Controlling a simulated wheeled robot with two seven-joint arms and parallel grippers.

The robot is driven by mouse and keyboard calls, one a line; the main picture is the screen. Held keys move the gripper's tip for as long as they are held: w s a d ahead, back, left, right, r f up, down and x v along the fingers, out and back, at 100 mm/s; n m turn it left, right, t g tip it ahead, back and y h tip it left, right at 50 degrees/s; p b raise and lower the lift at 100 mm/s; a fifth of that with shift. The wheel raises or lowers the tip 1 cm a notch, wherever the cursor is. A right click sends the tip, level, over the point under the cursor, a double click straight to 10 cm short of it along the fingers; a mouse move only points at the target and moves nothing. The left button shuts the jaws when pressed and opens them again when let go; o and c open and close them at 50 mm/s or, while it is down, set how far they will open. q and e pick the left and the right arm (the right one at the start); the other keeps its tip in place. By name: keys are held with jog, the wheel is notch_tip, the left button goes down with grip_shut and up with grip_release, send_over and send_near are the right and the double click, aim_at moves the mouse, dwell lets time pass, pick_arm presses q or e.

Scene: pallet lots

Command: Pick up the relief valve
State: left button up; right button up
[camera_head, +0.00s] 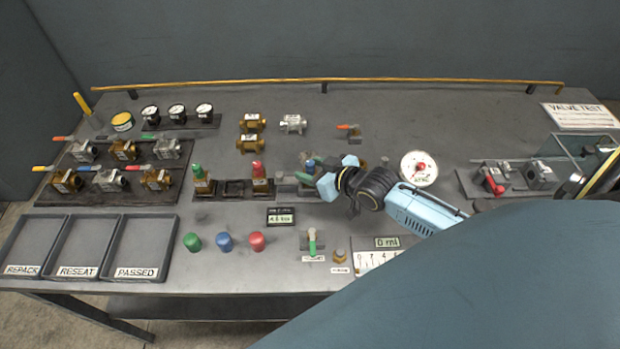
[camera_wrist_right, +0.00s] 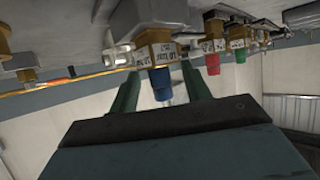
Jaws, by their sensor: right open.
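Three brass relief valves with coloured caps stand in a row: a green-capped one (camera_head: 201,182), a red-capped one (camera_head: 259,177) and a blue-capped one (camera_head: 309,166), which my right arm partly hides. My right gripper (camera_head: 306,180) is at the blue-capped valve. In the right wrist view, which is upside down, the open fingers of the right gripper (camera_wrist_right: 160,92) lie either side of the blue-capped valve (camera_wrist_right: 157,55), with its blue cap between them. Contact cannot be told. The red cap (camera_wrist_right: 213,63) and green cap (camera_wrist_right: 239,55) show beyond. My left gripper is out of view.
Loose green (camera_head: 192,242), blue (camera_head: 226,241) and red (camera_head: 257,241) caps stand in front of the row. Labelled trays (camera_head: 146,246) are at the left. Ball valves (camera_head: 120,149), gauges (camera_head: 176,110) and a round dial (camera_head: 418,168) stand around the bench.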

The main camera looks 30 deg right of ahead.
jog(key=shift+w+a+f, duration=0.15)
jog(key=shift+w+f, duration=0.1)
jog(key=shift+w, duration=0.25)
grip_shut()
jog(key=shift+s, duration=0.1)
